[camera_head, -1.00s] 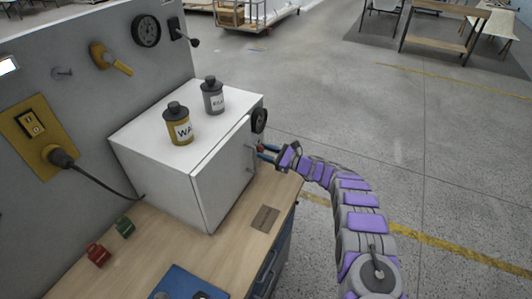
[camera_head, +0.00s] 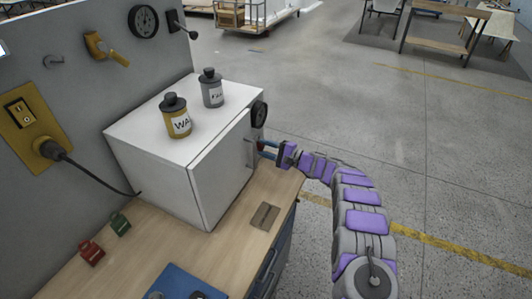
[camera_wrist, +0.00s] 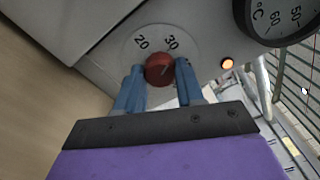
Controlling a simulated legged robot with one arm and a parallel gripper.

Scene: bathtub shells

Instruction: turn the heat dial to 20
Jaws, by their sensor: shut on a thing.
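The heat dial is a red round knob (camera_wrist: 159,69) on the front of a white box-shaped oven (camera_head: 222,180). In the wrist view the marks 20 and 30 show above it, 20 to the left and 30 to the right. My gripper (camera_wrist: 160,80) has its two blue fingers on either side of the knob and is shut on it. In the head view my gripper (camera_head: 268,150) reaches the oven's right front side, and the knob is hard to make out there. The knob's pointer is too unclear to read.
A black temperature gauge (camera_wrist: 280,16) sits right of the knob, with an orange lamp (camera_wrist: 227,64) below it. Two labelled bottles, yellow (camera_head: 175,118) and grey (camera_head: 211,90), stand on the oven. The door handle (camera_head: 250,153) is close to my gripper.

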